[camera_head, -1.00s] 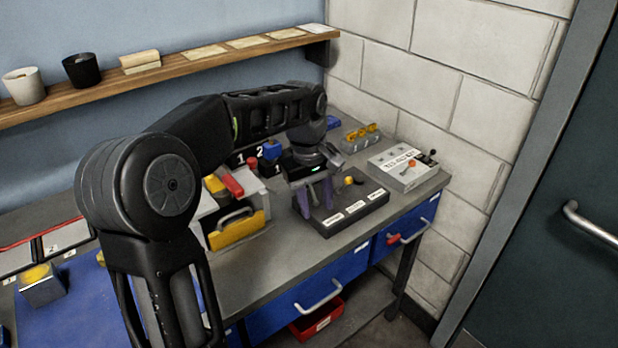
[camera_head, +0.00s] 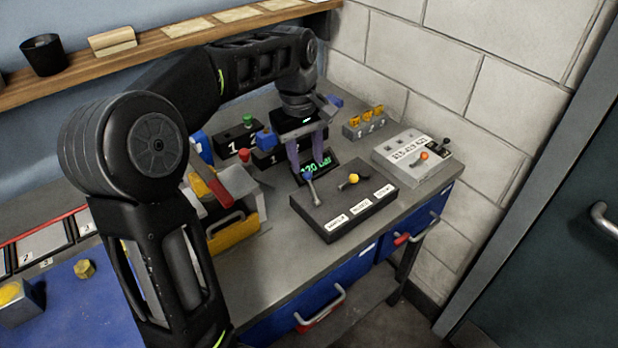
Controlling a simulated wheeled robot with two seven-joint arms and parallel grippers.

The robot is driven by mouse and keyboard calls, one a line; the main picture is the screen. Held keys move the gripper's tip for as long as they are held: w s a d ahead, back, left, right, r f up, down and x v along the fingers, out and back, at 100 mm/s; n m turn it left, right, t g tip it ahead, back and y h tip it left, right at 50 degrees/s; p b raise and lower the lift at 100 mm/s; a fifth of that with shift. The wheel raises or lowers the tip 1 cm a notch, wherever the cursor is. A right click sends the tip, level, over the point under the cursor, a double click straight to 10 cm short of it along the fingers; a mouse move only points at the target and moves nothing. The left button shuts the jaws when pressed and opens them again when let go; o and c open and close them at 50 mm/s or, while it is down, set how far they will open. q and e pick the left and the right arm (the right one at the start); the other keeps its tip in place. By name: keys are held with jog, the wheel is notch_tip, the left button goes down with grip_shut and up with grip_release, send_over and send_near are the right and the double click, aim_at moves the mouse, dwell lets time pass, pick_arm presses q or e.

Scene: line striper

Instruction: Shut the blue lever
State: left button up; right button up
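The dark control box (camera_head: 345,215) on the grey bench has several white labels along its front. A lever with a blue knob (camera_head: 308,176) stands at its left, its grey stem tilted back toward the wall. A lever with a yellow knob (camera_head: 353,179) is beside it on the right. My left gripper (camera_head: 307,162) points down just behind the blue knob, over the back of the box. Its two purple fingers are apart, with nothing seen between them but the green-lettered display behind. Whether a finger touches the blue knob I cannot tell. My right gripper is not in view.
A grey panel with an orange knob (camera_head: 411,165) stands to the right. A yellow-fronted caddy with a red handle (camera_head: 232,233) is left of the box. Numbered dark blocks (camera_head: 238,140) stand behind the gripper. A blue drawer front (camera_head: 352,268) is below the bench edge.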

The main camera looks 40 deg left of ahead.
aim_at(308, 173)
pick_arm(q)
jog(key=f, duration=0.5)
jog(key=f+p, duration=0.1)
jog(key=f, duration=0.1)
jog(key=shift+w+d+f, duration=0.15)
jog(key=shift+w+f, duration=0.05)
jog(key=shift+w, duration=0.05)
jog(key=shift+c, duration=0.6)
grip_shut()
dwell(0.5)
